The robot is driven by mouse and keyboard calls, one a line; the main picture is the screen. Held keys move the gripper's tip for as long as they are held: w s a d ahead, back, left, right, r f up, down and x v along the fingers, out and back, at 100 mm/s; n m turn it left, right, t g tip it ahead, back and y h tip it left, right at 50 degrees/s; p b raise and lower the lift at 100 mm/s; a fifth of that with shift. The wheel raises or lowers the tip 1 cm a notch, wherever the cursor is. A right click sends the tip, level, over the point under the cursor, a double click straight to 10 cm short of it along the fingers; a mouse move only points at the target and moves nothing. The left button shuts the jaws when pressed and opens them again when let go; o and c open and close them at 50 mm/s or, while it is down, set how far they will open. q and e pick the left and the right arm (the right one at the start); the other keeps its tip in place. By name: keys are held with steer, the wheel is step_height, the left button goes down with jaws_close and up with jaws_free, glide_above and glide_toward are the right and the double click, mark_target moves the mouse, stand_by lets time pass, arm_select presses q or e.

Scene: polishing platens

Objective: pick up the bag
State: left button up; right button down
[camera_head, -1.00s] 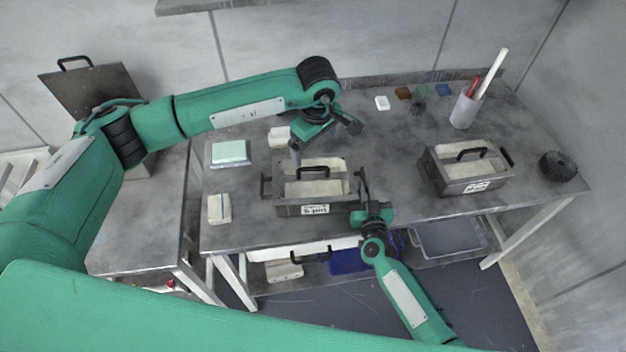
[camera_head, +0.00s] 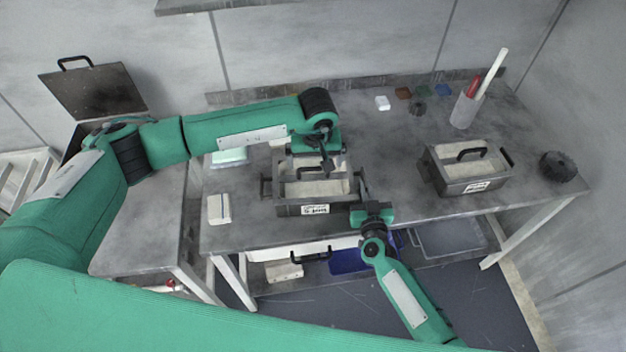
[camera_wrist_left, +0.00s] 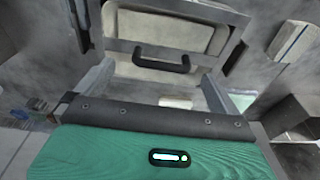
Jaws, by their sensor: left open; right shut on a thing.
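Nothing in view is plainly a bag. A white packet with a blue stripe (camera_head: 219,209) lies at the table's left front; it also shows at the upper right of the left wrist view (camera_wrist_left: 293,40). A grey open box (camera_head: 290,209) with a label and a pale filling stands mid-table. My left gripper (camera_head: 326,165) is open above the box; in the left wrist view its fingers straddle the box's dark handle (camera_wrist_left: 160,64) without closing on it. My right gripper (camera_head: 363,191) is shut at the box's right side, seemingly on its side handle; the contact is small and unclear.
A second grey box (camera_head: 477,187) stands to the right, with a dark round knob (camera_head: 558,166) beyond it. A cup with rods (camera_head: 464,110) and small coloured blocks (camera_head: 403,93) are at the back. A pale green pad (camera_head: 230,157) is partly behind my left arm.

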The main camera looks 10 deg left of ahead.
mark_target(313, 168)
arm_select(q)
steer(key=shift+w+a+f, duration=0.15)
steer(key=shift+w+f, duration=0.05)
steer(key=shift+f, duration=0.75)
steer(key=shift+w+a+f, duration=0.1)
steer(key=shift+w+f, duration=0.15)
steer(key=shift+f, duration=0.65)
steer(key=shift+w+a+f, duration=0.15)
steer(key=shift+w+f, duration=0.05)
steer(key=shift+f, duration=0.75)
steer(key=c, duration=1)
steer(key=shift+o, duration=0.2)
step_height(313, 168, up, 10)
steer(key=shift+r, duration=0.1)
steer(key=shift+o, duration=1.1)
steer(key=shift+c, duration=1.1)
